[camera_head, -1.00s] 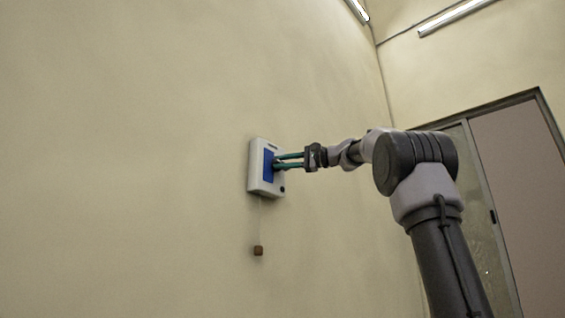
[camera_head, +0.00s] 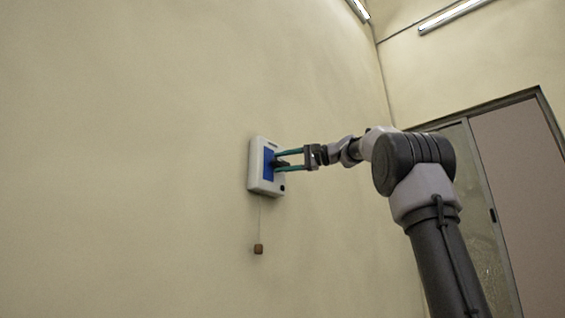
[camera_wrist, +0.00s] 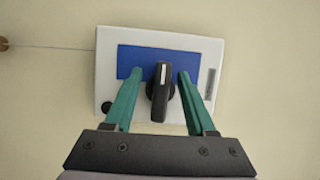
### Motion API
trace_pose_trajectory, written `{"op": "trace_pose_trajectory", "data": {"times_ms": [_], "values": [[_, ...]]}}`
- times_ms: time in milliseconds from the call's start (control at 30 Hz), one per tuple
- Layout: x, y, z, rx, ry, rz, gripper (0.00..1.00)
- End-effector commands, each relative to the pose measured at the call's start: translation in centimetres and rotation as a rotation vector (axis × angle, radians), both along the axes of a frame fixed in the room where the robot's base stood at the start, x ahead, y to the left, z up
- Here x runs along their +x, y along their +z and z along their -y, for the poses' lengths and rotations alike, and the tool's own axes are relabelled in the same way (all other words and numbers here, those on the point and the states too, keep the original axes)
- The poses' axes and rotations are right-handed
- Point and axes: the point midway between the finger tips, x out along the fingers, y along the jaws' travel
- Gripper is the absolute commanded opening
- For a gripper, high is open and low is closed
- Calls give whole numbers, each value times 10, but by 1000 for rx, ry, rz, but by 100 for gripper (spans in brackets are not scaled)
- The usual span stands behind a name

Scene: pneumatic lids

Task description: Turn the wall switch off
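The wall switch is a white box (camera_head: 256,182) with a blue panel (camera_wrist: 130,62), fixed to the wall. A black rotary knob (camera_wrist: 160,95) with a white mark at one end stands out from the panel. In the wrist view the knob lies lengthwise between my fingers, its marked end pointing up in the picture. My gripper (camera_head: 276,162) has its green fingers apart, one on each side of the knob. Gaps show between the fingers and the knob in the wrist view (camera_wrist: 156,84). The fingertips are at or close to the panel; contact cannot be told.
A small brown block (camera_head: 258,249) hangs on a thin cord below the box. A dark round button (camera_wrist: 108,108) and a grey slot (camera_wrist: 210,84) are on the box face. The wall around is bare. A door (camera_head: 520,190) is at the right.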

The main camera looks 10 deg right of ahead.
Motion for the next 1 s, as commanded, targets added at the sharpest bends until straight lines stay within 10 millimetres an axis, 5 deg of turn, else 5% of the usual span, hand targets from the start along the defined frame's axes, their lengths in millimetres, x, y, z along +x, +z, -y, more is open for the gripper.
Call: {"op": "trace_pose_trajectory", "data": {"times_ms": [367,800,1000], "values": [[-6,2,8,1,-1,3,55],[-48,2,78,1,-2,2,55],[-57,2,91,0,0,1,55]]}}
